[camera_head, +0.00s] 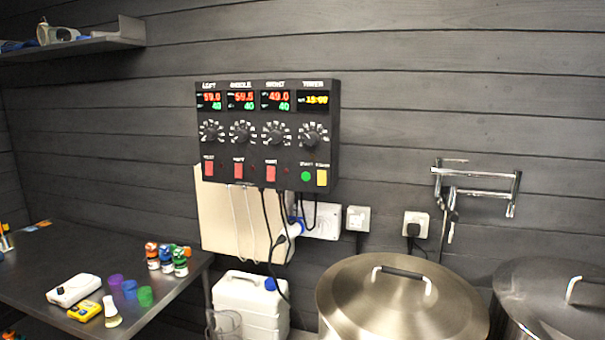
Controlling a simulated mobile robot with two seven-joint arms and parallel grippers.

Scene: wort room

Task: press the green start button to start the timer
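The black control panel (268,135) is mounted on the dark plank wall, left of the middle. Its green start button (306,176) is round and sits at the lower right of the panel, just left of a yellow switch (322,177). The timer display (313,100) above it shows yellow digits that look like 15:00. A black timer knob (312,135) lies between the display and the button. Neither of my grippers shows in the head view, and nothing covers the button.
A large lidded steel kettle (345,300) stands below right of the panel, with another lidded pot (525,305) at the right edge. A white canister (250,305) stands under the panel. Cables hang below the panel. A dark table (40,255) with small bottles is at left.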

